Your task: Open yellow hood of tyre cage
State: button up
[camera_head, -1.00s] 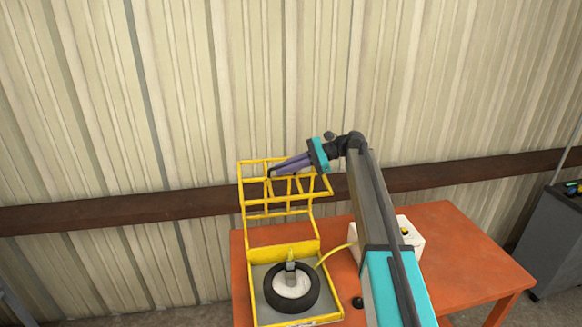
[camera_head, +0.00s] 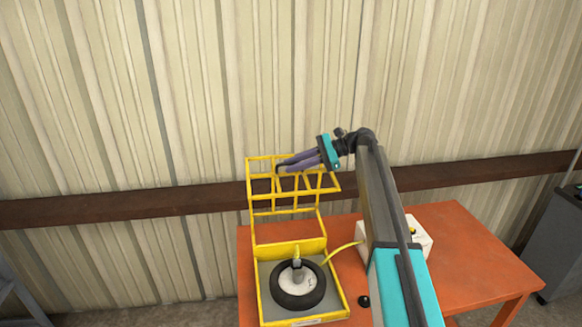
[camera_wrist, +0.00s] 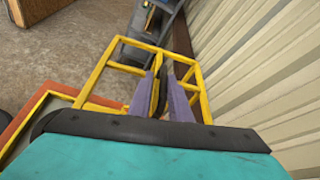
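The yellow hood (camera_head: 285,211) of the tyre cage is a barred frame. It stands raised at the back of the cage's yellow base (camera_head: 259,291), with its upper part jutting toward the right. A black tyre (camera_head: 281,297) with a pale hub lies in the base. My gripper (camera_head: 282,168) is at the upper bars of the hood, with its two purple fingers spread apart. In the wrist view the hood (camera_wrist: 97,74) surrounds the fingers, and a dark piece, perhaps a handle, shows in the gap between them. Contact with it cannot be told.
The cage stands on the left of an orange table (camera_head: 455,250). A white box (camera_head: 420,238) with a yellow hose to the cage is behind my arm. A corrugated wall with a brown beam (camera_head: 120,208) rises close behind. A grey cabinet (camera_head: 556,240) stands at the right.

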jog(key=b+v, duration=0.3)
jog(key=v, duration=0.8)
jog(key=shift+d+r, duration=0.2)
jog(key=shift+d, duration=0.05)
jog(key=shift+d+r, duration=0.15)
jog(key=shift+d, duration=0.5)
jog(key=shift+s, duration=0.15)
